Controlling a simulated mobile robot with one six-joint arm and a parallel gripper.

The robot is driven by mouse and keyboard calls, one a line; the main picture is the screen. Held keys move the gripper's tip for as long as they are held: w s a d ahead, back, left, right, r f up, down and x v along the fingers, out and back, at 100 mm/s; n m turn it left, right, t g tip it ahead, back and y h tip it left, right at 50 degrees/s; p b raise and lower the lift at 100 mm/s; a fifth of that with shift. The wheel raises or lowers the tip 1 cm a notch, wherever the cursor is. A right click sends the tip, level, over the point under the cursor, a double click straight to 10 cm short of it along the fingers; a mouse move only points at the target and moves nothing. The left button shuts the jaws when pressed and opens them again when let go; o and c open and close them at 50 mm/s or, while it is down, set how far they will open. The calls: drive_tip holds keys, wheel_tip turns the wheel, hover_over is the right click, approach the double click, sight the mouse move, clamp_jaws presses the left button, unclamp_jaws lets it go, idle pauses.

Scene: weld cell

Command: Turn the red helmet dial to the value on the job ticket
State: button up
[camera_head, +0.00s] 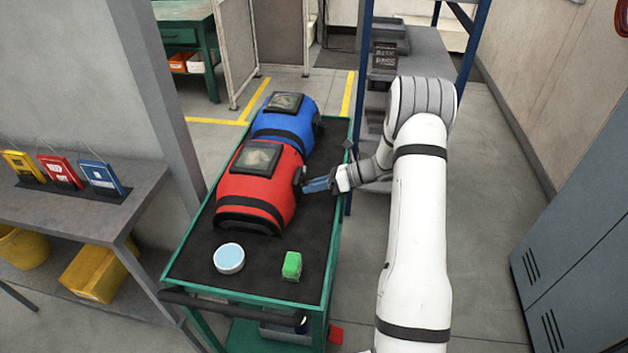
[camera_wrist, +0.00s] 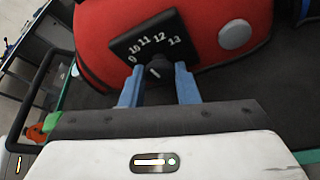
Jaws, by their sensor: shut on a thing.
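The red helmet (camera_head: 262,178) lies on the cart, its window facing up. Its dial plate (camera_wrist: 150,42) shows in the wrist view, black with white numbers from 9 to 13. The dark dial knob (camera_wrist: 158,67) sits below the numbers with a short white mark; which number it points to is hard to tell. My gripper (camera_head: 308,186) reaches the helmet's right side, and its blue fingers (camera_wrist: 158,80) are shut on the knob. A red job ticket (camera_head: 61,171) stands on the left bench between a yellow and a blue one; its value is too small to read.
A blue helmet (camera_head: 285,122) lies behind the red one. A round pale-blue-topped tin (camera_head: 229,258) and a green block (camera_head: 292,266) are on the green cart's (camera_head: 331,262) front part. Lockers (camera_head: 580,240) stand at right; the floor between is clear.

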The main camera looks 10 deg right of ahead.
drive_tip(key=shift+m+p, duration=0.3)
drive_tip(key=shift+m, duration=0.1)
drive_tip(key=o, duration=1)
drive_tip(key=shift+c, duration=0.2)
drive_tip(key=shift+b+v, duration=0.55)
drive_tip(key=shift+v, duration=3.4)
drive_tip(key=shift+w, duration=0.15)
